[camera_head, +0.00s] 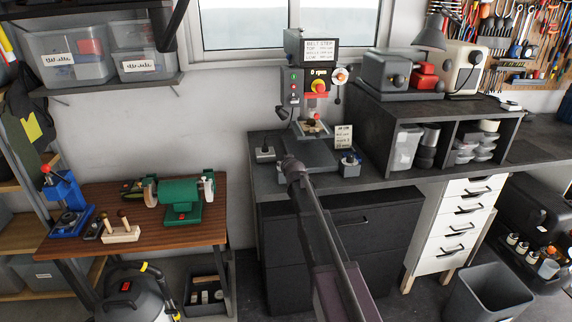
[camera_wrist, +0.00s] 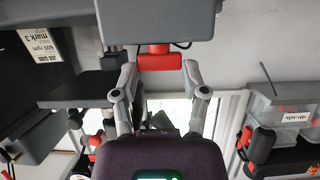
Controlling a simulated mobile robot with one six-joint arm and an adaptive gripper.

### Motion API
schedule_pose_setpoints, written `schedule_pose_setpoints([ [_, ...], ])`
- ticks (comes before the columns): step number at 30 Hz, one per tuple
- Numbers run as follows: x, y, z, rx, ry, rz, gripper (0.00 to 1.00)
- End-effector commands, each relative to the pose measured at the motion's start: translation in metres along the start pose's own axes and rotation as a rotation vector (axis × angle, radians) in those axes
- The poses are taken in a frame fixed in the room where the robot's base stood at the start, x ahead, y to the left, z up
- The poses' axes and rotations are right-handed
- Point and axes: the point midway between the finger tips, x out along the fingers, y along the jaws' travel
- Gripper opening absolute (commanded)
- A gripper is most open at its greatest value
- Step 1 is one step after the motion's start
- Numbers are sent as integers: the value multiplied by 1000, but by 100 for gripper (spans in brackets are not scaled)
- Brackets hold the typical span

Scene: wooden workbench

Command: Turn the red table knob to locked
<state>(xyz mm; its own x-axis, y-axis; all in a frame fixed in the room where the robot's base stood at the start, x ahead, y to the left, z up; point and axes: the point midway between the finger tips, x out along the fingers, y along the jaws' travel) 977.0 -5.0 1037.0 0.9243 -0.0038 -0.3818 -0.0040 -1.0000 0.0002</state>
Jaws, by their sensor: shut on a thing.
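My gripper (camera_wrist: 159,68) is shut on the red table knob (camera_wrist: 158,61) in the wrist view, one finger on each side of it. The knob's stem meets a dark grey block (camera_wrist: 160,22). In the head view my gripper (camera_head: 291,164) is at the front of the drill press (camera_head: 310,82), by its grey base plate (camera_head: 310,152). There the gripped knob is hidden behind my gripper and arm. A small card (camera_head: 342,136) stands right of the press; it shows upside down in the wrist view (camera_wrist: 46,46). The knob's setting cannot be read.
A grey switch box (camera_head: 265,154) lies left of the press and a small blue and grey item (camera_head: 350,163) right of it. A dark open shelf (camera_head: 440,115) stands further right. A lower wooden bench (camera_head: 150,225) with a green grinder (camera_head: 180,196) is at left.

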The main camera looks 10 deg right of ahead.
Motion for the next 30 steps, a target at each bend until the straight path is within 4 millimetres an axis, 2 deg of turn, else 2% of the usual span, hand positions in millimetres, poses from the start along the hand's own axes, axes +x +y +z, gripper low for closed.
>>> schedule_pose_setpoints([
  [16, 1, 0, -1, 5, 3, 11, 9],
  [17, 1, 0, -1, 5, 3, 11, 63],
  [18, 1, 0, -1, 5, 3, 11, 75],
  [20, 1, 0, -1, 5, 2, 11, 91],
  [30, 0, 0, 0, 5, 1, 11, 91],
])
